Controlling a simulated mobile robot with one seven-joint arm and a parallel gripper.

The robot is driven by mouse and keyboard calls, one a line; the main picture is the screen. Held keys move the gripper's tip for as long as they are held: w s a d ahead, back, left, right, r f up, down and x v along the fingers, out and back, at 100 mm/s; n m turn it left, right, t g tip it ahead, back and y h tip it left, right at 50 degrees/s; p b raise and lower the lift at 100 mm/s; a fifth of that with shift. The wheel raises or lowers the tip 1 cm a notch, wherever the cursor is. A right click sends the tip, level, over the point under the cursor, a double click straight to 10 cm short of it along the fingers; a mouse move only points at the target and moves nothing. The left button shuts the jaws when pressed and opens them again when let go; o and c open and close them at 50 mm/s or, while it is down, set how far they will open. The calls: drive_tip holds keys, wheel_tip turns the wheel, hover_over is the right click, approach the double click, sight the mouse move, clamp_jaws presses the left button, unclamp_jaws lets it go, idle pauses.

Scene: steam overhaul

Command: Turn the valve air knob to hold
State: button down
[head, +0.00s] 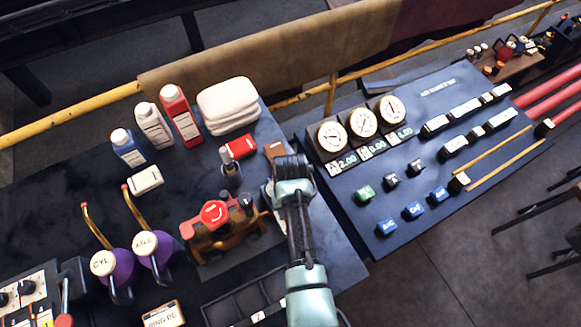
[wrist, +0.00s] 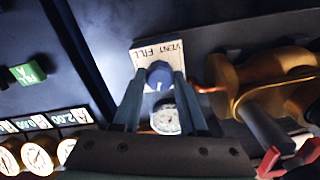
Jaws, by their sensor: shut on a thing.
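The valve air knob (wrist: 159,73) is a dark blue round knob on a pale plate (wrist: 143,54) lettered FILL and VENT. In the wrist view it sits between the two fingers of my gripper (wrist: 157,82), which are shut on it. A small white mark shows on the knob's near side; I cannot read its setting for sure, and no HOLD lettering is visible. In the head view my gripper (head: 288,165) is at the right edge of the dark bench and hides the knob.
A small white dial (wrist: 165,119) shows between the fingers. A gauge panel (head: 440,145) with several dials lies to the right. Bottles (head: 180,115) and folded cloths (head: 228,103) stand behind.

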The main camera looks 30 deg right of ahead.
drive_tip(key=n, duration=0.3)
drive_tip(key=shift+r+n+p, duration=0.1)
drive_tip(key=shift+n+p, duration=0.2)
idle(0.3)
drive_tip(key=shift+w, duration=0.1)
drive_tip(key=shift+c, duration=2.2)
unclamp_jaws()
wheel_tip(320, 180, up, 13)
drive_tip(key=b, duration=0.1)
drive_tip(key=shift+b, duration=0.35)
